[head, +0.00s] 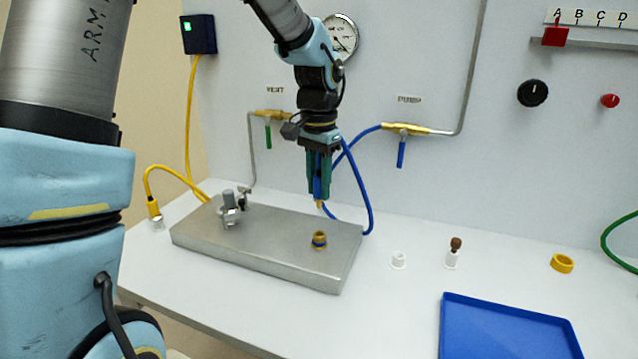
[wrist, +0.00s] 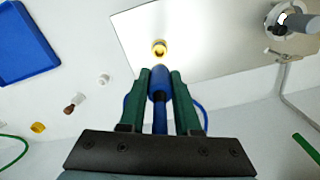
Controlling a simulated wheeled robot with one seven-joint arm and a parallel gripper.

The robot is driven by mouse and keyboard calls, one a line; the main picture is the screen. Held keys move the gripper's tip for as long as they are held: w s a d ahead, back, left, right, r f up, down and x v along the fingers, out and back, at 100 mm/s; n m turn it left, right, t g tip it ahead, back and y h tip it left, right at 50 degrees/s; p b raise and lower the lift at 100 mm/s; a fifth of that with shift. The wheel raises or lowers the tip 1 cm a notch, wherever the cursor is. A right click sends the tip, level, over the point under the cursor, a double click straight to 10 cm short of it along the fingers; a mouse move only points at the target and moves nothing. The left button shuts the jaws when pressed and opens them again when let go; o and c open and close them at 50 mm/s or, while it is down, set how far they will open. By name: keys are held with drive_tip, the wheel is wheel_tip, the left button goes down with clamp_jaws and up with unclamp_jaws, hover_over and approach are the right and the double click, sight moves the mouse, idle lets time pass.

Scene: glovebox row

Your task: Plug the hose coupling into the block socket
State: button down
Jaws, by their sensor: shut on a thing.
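My gripper (head: 318,185) has green fingers and points down above the metal block (head: 270,246). It is shut on the blue hose coupling (head: 318,187), which shows between the fingers in the wrist view (wrist: 159,84). The coupling's brass tip points down and is apart from the block. The brass block socket (head: 319,240) stands on the right part of the block's top, below the coupling. In the wrist view the socket (wrist: 159,48) lies just beyond the coupling's end. The blue hose (head: 366,195) loops from the coupling to the PUMP valve (head: 408,130).
A clamp-like metal fitting (head: 230,208) stands on the block's left part. A yellow cable plug (head: 154,210) is left of the block. To the right are a white ring (head: 398,260), a brown-topped bottle (head: 453,252), a yellow ring (head: 562,263) and a blue tray (head: 505,330).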

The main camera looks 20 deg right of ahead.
sight(319, 197)
drive_tip(key=shift+f+b, duration=1.8)
drive_tip(key=shift+f, duration=1.1)
drive_tip(key=shift+p, duration=0.55)
drive_tip(key=shift+f+b, duration=0.9)
drive_tip(key=shift+f, duration=0.7)
drive_tip(key=c, duration=0.5)
unclamp_jaws()
drive_tip(key=shift+c, duration=0.2)
wheel_tip(319, 197, up, 11)
drive_tip(key=shift+f+b, duration=0.1)
drive_tip(key=shift+b, duration=0.75)
